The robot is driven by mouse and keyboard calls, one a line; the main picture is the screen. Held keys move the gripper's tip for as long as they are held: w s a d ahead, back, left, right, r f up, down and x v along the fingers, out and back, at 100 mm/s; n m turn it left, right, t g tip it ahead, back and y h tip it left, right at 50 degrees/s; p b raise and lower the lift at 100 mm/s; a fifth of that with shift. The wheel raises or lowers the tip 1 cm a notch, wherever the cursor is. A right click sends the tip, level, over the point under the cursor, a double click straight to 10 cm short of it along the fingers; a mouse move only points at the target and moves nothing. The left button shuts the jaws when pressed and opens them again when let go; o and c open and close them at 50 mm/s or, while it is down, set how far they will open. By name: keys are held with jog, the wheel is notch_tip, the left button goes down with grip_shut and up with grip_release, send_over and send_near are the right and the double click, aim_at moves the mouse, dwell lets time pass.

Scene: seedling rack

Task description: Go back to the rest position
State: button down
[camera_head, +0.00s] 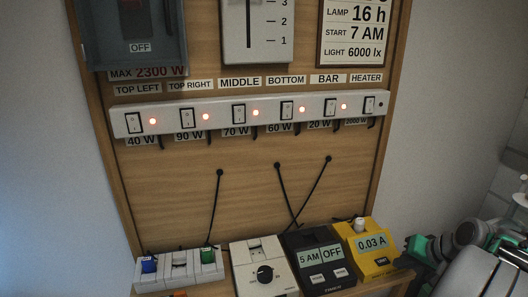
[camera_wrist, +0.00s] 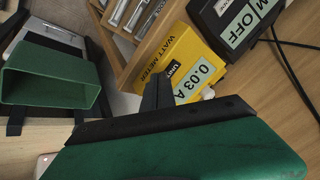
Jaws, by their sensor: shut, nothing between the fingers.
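My gripper (camera_wrist: 157,92) shows in the wrist view as dark fingers that are together with nothing between them. They appear in front of the yellow watt meter (camera_wrist: 190,66), which reads 0.03 A; whether they touch it cannot be told. In the head view, parts of my arm fill the lower right corner, to the right of the watt meter (camera_head: 372,250). The fingertips cannot be made out there.
A wooden board holds a power strip (camera_head: 250,114) with several switches, red lights lit on most. Below stand a dark timer (camera_head: 318,262), a white dial box (camera_head: 262,268) and a switch block (camera_head: 180,271). A green open container (camera_wrist: 50,78) shows in the wrist view.

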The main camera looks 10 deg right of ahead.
jog(key=s+a+f+m+g, duration=0.2)
jog(key=s+a+f+g, duration=0.5)
jog(key=s, duration=0.5)
jog(key=w+a+r+n+t, duration=0.1)
jog(key=w+a+r+n, duration=0.1)
jog(key=a, duration=0.6)
jog(key=w+a+r+n+t, duration=0.1)
jog(key=a+n, duration=0.3)
jog(key=a, duration=0.5)
jog(key=w+a+r+n+t, duration=0.1)
jog(key=w+a+r+n, duration=0.2)
jog(key=a, duration=0.5)
jog(key=shift+w+a+r+n+h, duration=0.2)
jog(key=shift+w+a+n+h, duration=0.1)
jog(key=shift+a+n+h, duration=0.1)
dwell(0.3)
